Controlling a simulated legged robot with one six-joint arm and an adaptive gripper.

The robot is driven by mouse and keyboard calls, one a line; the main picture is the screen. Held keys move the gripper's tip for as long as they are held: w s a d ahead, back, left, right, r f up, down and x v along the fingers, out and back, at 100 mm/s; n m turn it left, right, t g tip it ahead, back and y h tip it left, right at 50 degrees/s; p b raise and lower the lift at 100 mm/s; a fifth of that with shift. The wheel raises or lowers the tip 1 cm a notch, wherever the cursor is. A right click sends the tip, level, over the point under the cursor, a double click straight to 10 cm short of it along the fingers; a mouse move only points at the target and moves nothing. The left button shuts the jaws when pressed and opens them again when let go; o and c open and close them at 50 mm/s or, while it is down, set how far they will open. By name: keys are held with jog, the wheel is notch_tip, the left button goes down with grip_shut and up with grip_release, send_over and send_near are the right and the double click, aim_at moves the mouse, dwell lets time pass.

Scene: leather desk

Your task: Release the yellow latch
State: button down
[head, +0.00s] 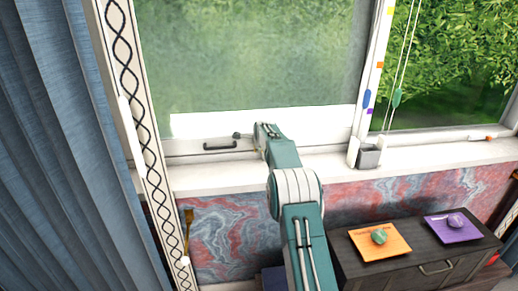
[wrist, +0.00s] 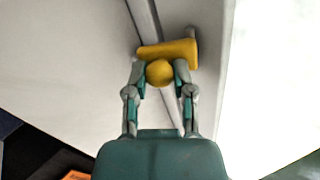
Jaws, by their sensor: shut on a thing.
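In the wrist view the yellow latch (wrist: 178,51) is a short bar with a round knob (wrist: 160,72) on its near side. It is mounted across a grey strip on the white window frame. My gripper (wrist: 160,76) has its two fingers on either side of the knob, shut on it. In the head view my arm reaches to the lower part of the window, and its own links hide the fingertips and the latch.
A dark handle (head: 220,146) sits on the lower window frame, left of my arm. A grey cup (head: 368,156) stands on the white sill. A blue curtain (head: 60,150) hangs left.

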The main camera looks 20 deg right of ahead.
jog(key=shift+w+a+r+g, duration=0.1)
jog(key=shift+w+r+g, duration=0.05)
jog(key=shift+r+g, duration=0.3)
dwell(0.6)
jog(key=shift+c, duration=2.3)
grip_release()
jog(key=shift+w+f, duration=0.1)
jog(key=shift+f, duration=0.05)
jog(key=v, duration=1.1)
jog(key=shift+r, duration=0.4)
